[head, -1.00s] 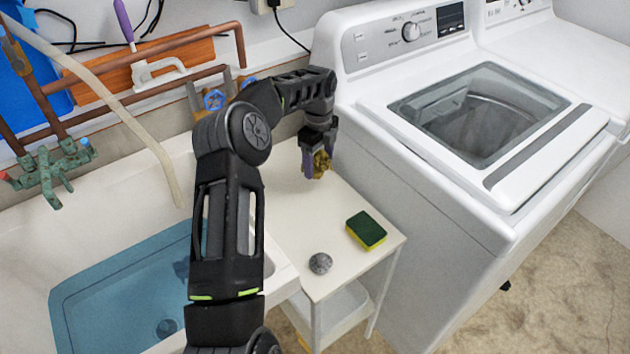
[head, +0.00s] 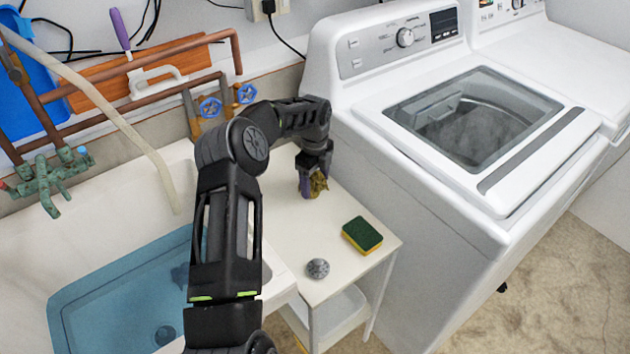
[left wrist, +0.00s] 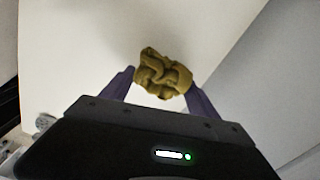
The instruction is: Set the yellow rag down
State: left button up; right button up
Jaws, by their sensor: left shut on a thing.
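The yellow rag (head: 318,184) is a small crumpled olive-yellow bundle. My left gripper (head: 310,188) is shut on it over the back part of the small white table (head: 300,235), near the washing machine. In the left wrist view the rag (left wrist: 163,75) sits between the two purple fingertips, with the pale tabletop (left wrist: 85,50) behind it. The rag is at or just above the tabletop; I cannot tell whether it touches. My right gripper is not in view.
A green and yellow sponge (head: 362,235) and a grey scouring ball (head: 318,268) lie on the table's front part. A sink with blue water (head: 110,300) is at left. A white washing machine (head: 400,170) stands close at right. The tabletop between is clear.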

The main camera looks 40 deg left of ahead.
aim_at(315, 182)
pick_arm(q)
jog(key=shift+f, duration=0.1)
jog(key=shift+f, duration=0.15)
jog(key=o, duration=1.3)
jog(key=shift+r, duration=0.2)
notch_tip(315, 182, up, 12)
jog(key=b, duration=0.1)
jog(key=shift+s, duration=0.1)
